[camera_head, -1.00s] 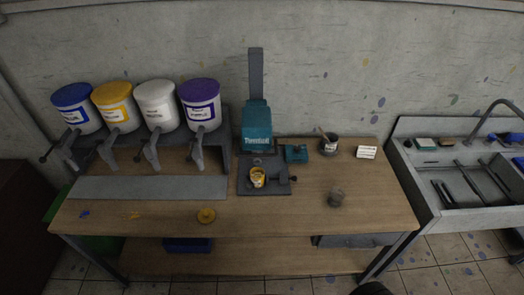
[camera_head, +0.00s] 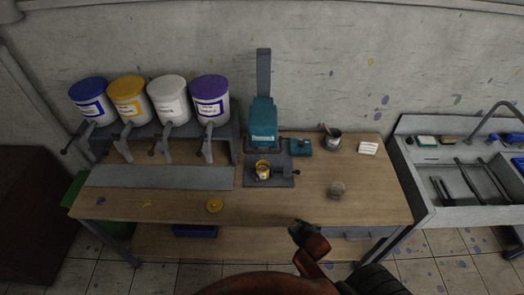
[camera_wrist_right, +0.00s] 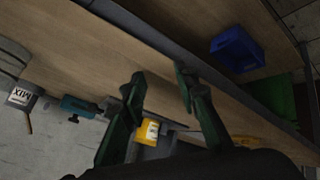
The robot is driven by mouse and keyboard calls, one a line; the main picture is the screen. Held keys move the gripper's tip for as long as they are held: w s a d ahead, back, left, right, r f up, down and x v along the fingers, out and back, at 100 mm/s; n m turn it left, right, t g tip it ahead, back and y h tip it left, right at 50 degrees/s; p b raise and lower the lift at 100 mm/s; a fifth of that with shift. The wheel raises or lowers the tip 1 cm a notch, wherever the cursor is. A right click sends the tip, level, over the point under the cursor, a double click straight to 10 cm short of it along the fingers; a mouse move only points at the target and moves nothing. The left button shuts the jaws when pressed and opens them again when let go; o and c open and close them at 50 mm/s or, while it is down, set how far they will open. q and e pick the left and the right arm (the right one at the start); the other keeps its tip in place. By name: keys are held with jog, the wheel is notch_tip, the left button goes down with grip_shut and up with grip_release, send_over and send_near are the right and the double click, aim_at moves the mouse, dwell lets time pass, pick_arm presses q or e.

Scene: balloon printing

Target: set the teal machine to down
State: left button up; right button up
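The teal machine (camera_head: 263,122) stands at the back middle of the wooden table, in front of a grey upright post. Its grey base plate (camera_head: 253,182) bears a small yellow can (camera_head: 262,174), and a small teal block (camera_head: 301,147) sits to its right. My right gripper (camera_head: 300,230) is at the table's front edge, well apart from the machine. In the right wrist view, the right gripper (camera_wrist_right: 160,76) has its two fingers apart with nothing between them. The yellow can (camera_wrist_right: 147,131) shows beyond the fingers there. My left gripper is not in view.
Several paint buckets stand on a rack (camera_head: 236,140) at left. A sink (camera_head: 465,185) adjoins at right.

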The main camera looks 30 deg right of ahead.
jog(key=w+d+r+n+t+p, duration=0.1)
jog(key=w+d+r+n+t, duration=0.2)
jog(key=w+r+n+t, duration=0.6)
jog(key=n+t+y+p, duration=0.1)
jog(key=n+t+y, duration=0.1)
jog(key=n+y, duration=0.6)
send_near(262, 152)
jog(key=w+n+h, duration=0.1)
jog(key=w, duration=0.2)
jog(key=shift+w+a+r+p, duration=0.1)
jog(key=shift+a+p, duration=0.25)
jog(key=shift+a, duration=0.1)
jog(key=p+x, duration=0.2)
jog(key=x, duration=0.5)
grip_shut()
